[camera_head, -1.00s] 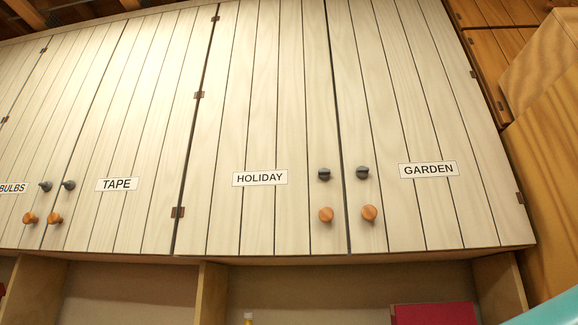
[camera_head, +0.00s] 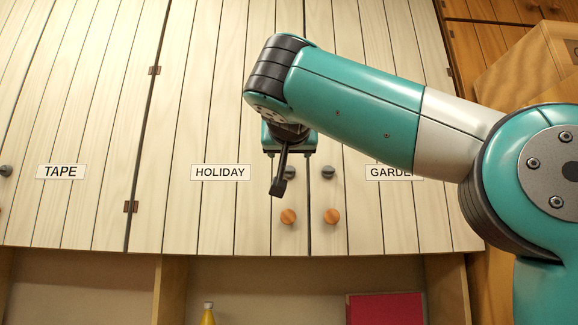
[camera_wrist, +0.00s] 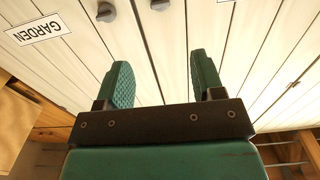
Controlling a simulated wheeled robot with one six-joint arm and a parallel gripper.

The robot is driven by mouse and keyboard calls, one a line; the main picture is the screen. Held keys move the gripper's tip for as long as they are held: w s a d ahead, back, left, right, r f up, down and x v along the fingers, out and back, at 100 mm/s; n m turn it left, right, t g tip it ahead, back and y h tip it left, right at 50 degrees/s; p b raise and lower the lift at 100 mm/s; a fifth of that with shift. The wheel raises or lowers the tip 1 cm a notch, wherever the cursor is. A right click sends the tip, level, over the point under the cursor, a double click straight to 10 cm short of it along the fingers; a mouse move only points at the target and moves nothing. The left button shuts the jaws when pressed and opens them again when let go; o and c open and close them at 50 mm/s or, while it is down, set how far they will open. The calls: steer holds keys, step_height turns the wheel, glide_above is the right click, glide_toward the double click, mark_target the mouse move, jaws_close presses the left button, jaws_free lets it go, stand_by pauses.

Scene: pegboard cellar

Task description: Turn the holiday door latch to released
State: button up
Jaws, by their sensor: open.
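The white-plank holiday door (camera_head: 222,110) carries a HOLIDAY label (camera_head: 220,172) and is closed. In the wrist view, which is upside down, the holiday latch (camera_wrist: 160,4) shows at the top edge, right of the garden latch (camera_wrist: 106,11). My gripper (camera_head: 279,187) is in front of the holiday door's right side. In the wrist view my gripper (camera_wrist: 162,75) is open, its green fingers apart and empty, with the latch beyond the fingertips. The latch's turn angle is unclear.
The garden door (camera_head: 385,210) adjoins on the right, with its own dark latch (camera_head: 328,172). Orange knobs sit below, on the holiday door (camera_head: 288,216) and garden door (camera_head: 331,216). Below are open shelves with a yellow bottle (camera_head: 208,315) and red box (camera_head: 386,309).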

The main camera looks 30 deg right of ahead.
mark_target(289, 170)
steer(key=p+x, duration=0.5)
steer(key=x, duration=1)
steer(key=shift+d, duration=0.1)
steer(key=shift+w+d, duration=0.25)
steer(key=shift+w, duration=0.15)
steer(key=shift+f, duration=0.1)
steer(key=c, duration=0.9)
